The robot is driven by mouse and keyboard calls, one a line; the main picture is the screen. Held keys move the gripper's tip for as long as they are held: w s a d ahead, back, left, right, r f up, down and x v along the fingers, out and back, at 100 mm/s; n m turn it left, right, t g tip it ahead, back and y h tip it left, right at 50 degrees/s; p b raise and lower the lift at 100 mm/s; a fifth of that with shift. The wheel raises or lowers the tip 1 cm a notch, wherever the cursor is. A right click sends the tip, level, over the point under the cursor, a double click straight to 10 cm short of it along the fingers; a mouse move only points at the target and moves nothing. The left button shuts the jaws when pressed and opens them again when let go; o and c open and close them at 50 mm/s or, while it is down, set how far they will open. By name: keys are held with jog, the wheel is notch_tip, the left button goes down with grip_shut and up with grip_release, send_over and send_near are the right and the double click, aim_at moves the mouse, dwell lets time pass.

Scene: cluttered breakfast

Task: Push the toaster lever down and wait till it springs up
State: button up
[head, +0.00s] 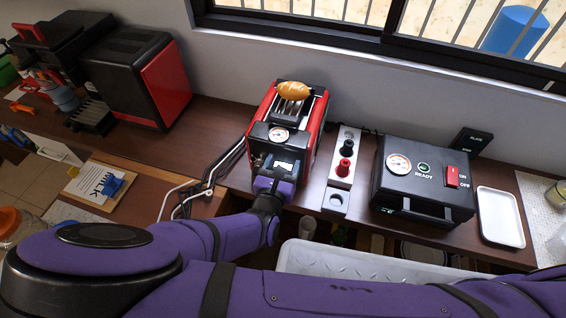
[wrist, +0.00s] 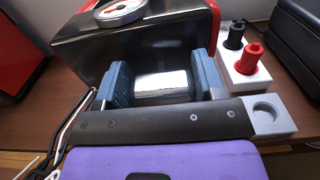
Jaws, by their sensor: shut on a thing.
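The red and black toaster (head: 315,135) stands on the brown counter with a round dial on its front. A bread roll (head: 294,90) lies across the slots on its top. My gripper (head: 276,177) is at the toaster's front, below the dial. In the wrist view my gripper's blue fingers (wrist: 160,80) stand on either side of a pale, shiny bar that I take for the toaster lever (wrist: 161,83), and they are shut on it. My wrist hides the lower front of the toaster, so the lever's height is hard to judge.
Right of the toaster is a white holder (head: 341,175) with a black and a red knob-like piece. Further right are a black box (head: 425,180) with a gauge and red switch, and a white tray (head: 500,217). Cables (head: 190,200) lie left. A black and red machine (head: 140,75) stands back left.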

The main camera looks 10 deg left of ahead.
notch_tip(320, 180, down, 5)
jog(key=shift+f, duration=0.1)
jog(key=o, duration=1.3)
jog(key=shift+s, duration=0.1)
